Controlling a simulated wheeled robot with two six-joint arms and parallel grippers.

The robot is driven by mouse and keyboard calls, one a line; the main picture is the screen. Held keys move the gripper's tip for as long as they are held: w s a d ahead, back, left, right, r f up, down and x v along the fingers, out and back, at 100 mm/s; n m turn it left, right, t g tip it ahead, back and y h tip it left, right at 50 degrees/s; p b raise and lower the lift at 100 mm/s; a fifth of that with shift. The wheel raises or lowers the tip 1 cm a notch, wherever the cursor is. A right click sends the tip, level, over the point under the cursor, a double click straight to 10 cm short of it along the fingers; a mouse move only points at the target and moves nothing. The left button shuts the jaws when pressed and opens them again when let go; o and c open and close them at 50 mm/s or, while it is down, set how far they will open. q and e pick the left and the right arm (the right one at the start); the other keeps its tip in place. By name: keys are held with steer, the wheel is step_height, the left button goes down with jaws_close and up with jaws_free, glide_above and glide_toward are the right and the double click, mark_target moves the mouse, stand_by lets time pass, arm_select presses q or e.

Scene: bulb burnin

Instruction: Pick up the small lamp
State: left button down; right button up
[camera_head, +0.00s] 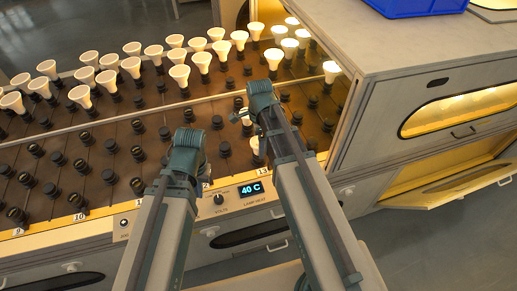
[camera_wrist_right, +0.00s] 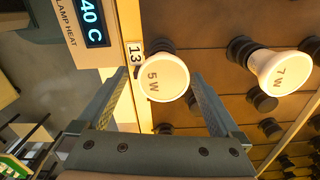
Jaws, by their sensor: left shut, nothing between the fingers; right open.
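A small white lamp marked 5 W (camera_wrist_right: 164,76) stands in a socket by the number 13 label in the right wrist view. In the head view a white lamp (camera_head: 258,158) shows partly behind my right arm at the rack's front edge. My right gripper (camera_wrist_right: 158,75) is open, with one finger on each side of the 5 W lamp; whether the fingers touch it I cannot tell. My left gripper (camera_head: 188,178) is shut and empty over the front of the rack, largely hidden by its own arm.
A white 7 W lamp (camera_wrist_right: 280,72) stands close to the right finger. Several lit lamps fill the rack's back rows; many front sockets (camera_head: 52,190) are empty. A display (camera_head: 251,189) reads 40 C. A grey cabinet (camera_head: 430,60) with a blue bin (camera_head: 415,6) stands at right.

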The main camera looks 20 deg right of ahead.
arm_select(q)
step_height(320, 180, down, 4)
steer(key=b, duration=0.3)
steer(key=shift+f+b, duration=0.2)
steer(key=shift+b, duration=0.15)
arm_select(e)
steer(key=f, duration=0.4)
steer(key=shift+w+f, duration=0.2)
steer(key=shift+f, duration=0.05)
steer(key=shift+r, duration=0.1)
arm_select(q)
steer(key=shift+r, duration=0.1)
arm_select(e)
steer(key=c, duration=1.3)
